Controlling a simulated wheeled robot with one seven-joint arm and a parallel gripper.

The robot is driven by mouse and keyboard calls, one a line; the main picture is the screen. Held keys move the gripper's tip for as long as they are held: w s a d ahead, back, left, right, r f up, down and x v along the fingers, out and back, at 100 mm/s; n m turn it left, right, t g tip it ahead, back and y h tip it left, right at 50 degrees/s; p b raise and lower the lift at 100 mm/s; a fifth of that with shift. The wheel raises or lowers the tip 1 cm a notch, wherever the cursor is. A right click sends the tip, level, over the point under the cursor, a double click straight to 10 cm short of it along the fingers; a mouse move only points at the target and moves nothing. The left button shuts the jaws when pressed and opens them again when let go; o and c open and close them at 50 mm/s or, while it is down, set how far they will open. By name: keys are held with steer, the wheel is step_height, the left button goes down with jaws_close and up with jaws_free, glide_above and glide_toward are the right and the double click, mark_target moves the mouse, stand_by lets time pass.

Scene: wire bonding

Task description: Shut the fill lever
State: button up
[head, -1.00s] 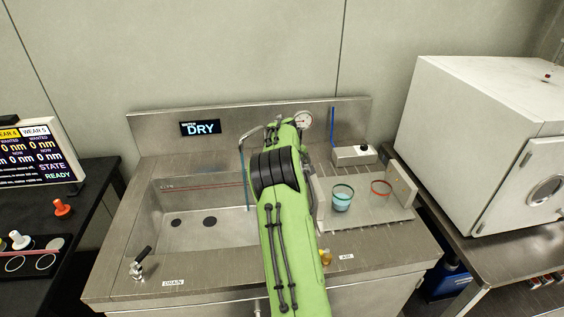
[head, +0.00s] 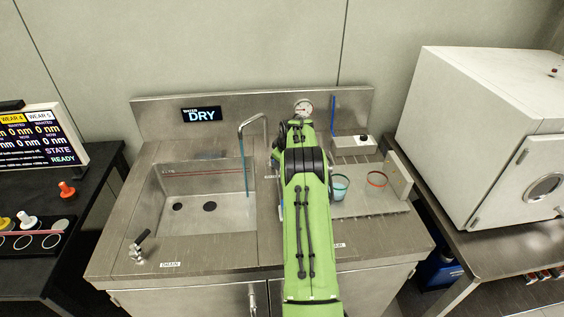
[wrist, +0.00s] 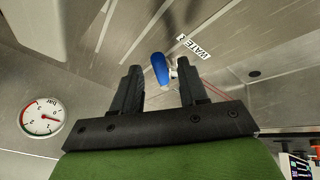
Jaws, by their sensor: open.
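The fill lever, a blue handle on a light metal stem, shows in the wrist view (wrist: 160,68) beside a WATER label (wrist: 194,46) on the steel counter. My gripper (wrist: 160,84) is open; in that view the lever appears between its two fingertips, with no clear contact. I cannot tell the exact depth between them. In the head view my green arm hides the gripper and most or all of the lever. A curved faucet (head: 252,121) stands over the sink basin (head: 222,216), with a thin blue-green line running down from its spout. The display (head: 201,114) reads WATER DRY.
A drain lever (head: 140,243) stands at the sink's front left. A pressure gauge (head: 304,107) is behind my arm. A white chamber (head: 470,130) stands at right.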

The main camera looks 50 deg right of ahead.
steer(key=shift+w+d+f, duration=0.1)
steer(key=shift+f, duration=0.2)
jaws_close()
